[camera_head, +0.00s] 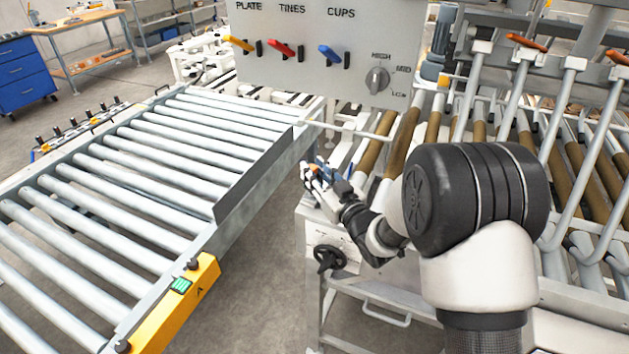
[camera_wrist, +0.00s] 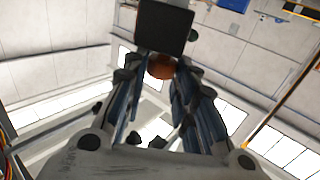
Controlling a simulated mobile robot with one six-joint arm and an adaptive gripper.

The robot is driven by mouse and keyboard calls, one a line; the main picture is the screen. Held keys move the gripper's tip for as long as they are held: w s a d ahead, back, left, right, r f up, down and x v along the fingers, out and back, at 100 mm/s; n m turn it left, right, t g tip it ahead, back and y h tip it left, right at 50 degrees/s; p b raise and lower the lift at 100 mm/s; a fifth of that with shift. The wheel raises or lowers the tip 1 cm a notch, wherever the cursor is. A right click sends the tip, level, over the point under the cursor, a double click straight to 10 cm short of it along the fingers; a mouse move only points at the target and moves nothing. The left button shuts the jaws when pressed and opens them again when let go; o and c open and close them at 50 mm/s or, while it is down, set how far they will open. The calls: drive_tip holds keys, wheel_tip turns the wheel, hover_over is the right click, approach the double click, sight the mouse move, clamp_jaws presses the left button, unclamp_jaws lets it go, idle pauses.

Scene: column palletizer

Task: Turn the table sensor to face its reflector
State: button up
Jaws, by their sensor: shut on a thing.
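My gripper (camera_head: 318,176) is at the left end of the cabinet top, beside the roller table, with my arm reaching in from the right. In the wrist view, its two fingers (camera_wrist: 160,78) stand on both sides of a round orange-brown part below a dark block (camera_wrist: 164,28). This appears to be the table sensor, and the gripper is shut on it. In the head view, the sensor is mostly hidden by the fingers, and I cannot tell which way it faces. I cannot make out the reflector.
The roller table (camera_head: 258,163) fills the left, with a yellow end box (camera_head: 172,305) at its front. A grey lever panel (camera_head: 330,50) hangs behind my gripper. A black handwheel (camera_head: 329,259) sits on the cabinet front. Racks with brown rollers (camera_head: 407,137) stand at right.

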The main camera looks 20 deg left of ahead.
drive_tip(key=shift+w+d+r+n+g+y, duration=0.1)
drive_tip(key=shift+w+n+g+y, duration=0.05)
drive_tip(key=shift+n+g+y, duration=0.65)
drive_tip(key=o, duration=1.1)
drive_tip(key=shift+c, duration=0.2)
drive_tip(key=v, duration=1.2)
drive_tip(key=shift+r, duration=0.1)
